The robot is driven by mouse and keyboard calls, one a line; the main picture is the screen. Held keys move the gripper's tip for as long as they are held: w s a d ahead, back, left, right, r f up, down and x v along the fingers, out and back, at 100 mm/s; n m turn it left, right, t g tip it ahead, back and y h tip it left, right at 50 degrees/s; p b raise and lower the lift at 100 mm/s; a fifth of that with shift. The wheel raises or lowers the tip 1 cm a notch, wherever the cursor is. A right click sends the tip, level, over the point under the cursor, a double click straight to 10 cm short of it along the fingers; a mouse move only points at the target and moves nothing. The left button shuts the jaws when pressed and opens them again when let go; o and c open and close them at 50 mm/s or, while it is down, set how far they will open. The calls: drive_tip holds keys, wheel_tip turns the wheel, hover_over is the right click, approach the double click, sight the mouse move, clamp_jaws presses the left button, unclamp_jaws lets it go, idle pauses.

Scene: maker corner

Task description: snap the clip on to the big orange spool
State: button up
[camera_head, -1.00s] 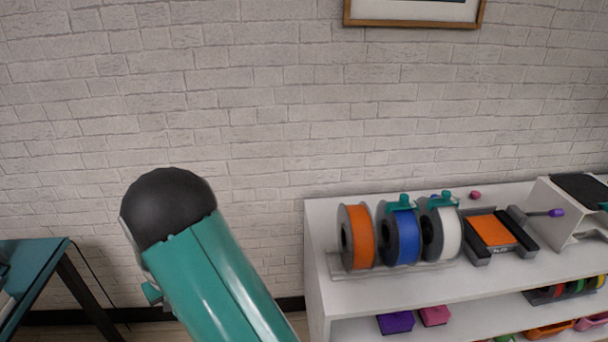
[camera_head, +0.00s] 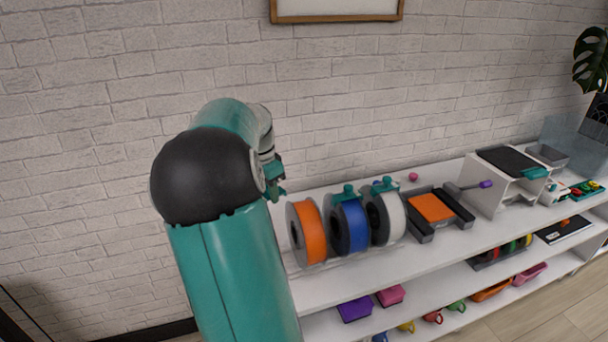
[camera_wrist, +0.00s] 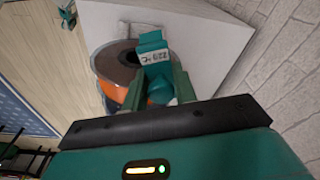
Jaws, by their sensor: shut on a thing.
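The big orange spool (camera_head: 313,232) stands upright on the shelf top at the left end of a row, with no clip on its rim. In the wrist view the orange spool (camera_wrist: 108,62) lies just beyond my fingers, partly hidden by the clip and a finger. My gripper (camera_wrist: 158,88) is shut on a teal clip (camera_wrist: 154,58) with a small white label. The clip overlaps the spool's rim in that view; I cannot tell whether they touch. In the head view my gripper (camera_head: 272,176) is above and left of the spool.
A blue spool (camera_head: 352,228) and a white spool (camera_head: 393,218) stand right of the orange one, each with a teal clip on top. An orange-topped device (camera_head: 432,208) sits further right on the white shelf (camera_head: 350,278). A brick wall (camera_head: 340,120) is behind.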

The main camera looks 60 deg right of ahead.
sight(305, 206)
drive_tip(key=s+d+r+m, duration=0.3)
drive_tip(key=s+r+m, duration=0.15)
drive_tip(key=s, duration=0.45)
drive_tip(key=shift+w+d+f, duration=0.1)
drive_tip(key=shift+f, duration=1.1)
drive_tip(key=shift+w+d+f, duration=0.1)
drive_tip(key=shift+f, duration=1.05)
drive_tip(key=shift+f, duration=0.8)
